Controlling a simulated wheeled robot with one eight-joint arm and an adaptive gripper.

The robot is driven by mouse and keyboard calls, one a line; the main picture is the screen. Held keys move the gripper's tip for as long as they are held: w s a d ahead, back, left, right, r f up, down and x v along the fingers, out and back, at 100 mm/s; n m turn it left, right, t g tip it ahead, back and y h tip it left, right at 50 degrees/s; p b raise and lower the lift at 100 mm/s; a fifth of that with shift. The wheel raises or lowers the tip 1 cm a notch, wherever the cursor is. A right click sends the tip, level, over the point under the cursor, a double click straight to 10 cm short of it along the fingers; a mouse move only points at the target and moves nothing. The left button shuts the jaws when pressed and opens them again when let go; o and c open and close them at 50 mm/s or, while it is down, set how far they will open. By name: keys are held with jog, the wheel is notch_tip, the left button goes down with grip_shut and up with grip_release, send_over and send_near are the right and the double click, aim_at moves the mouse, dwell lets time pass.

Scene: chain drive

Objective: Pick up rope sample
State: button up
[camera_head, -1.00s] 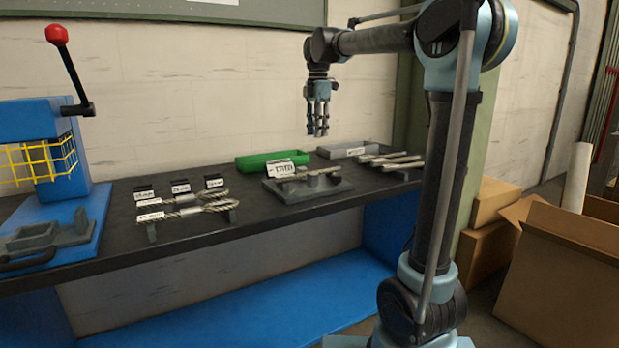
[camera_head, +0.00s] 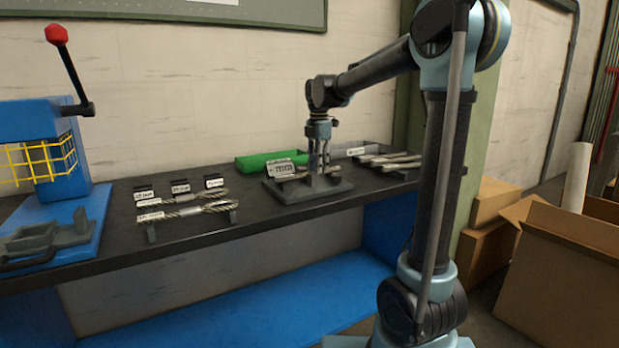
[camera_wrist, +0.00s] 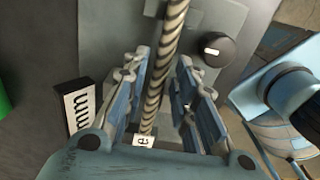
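In the wrist view a twisted steel rope sample (camera_wrist: 167,62) lies on a grey gauge fixture (camera_wrist: 222,25), with a small white tag (camera_wrist: 144,141) near its lower end. My gripper (camera_wrist: 165,88) is open, with its fingers on either side of the rope and a gap visible on both sides. In the head view my gripper (camera_head: 319,168) is lowered over the fixture (camera_head: 335,187) on the bench, hiding part of the rope. The fixture's display plate (camera_head: 279,169) stands at its left side.
A green tray (camera_head: 262,160) and a grey tray (camera_head: 350,150) stand behind. A blue press (camera_head: 45,160) stands far left.

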jog(key=shift+f, duration=0.55)
grip_shut()
jog(key=shift+r, duration=0.1)
notch_tip(320, 180, up, 10)
dwell(0.3)
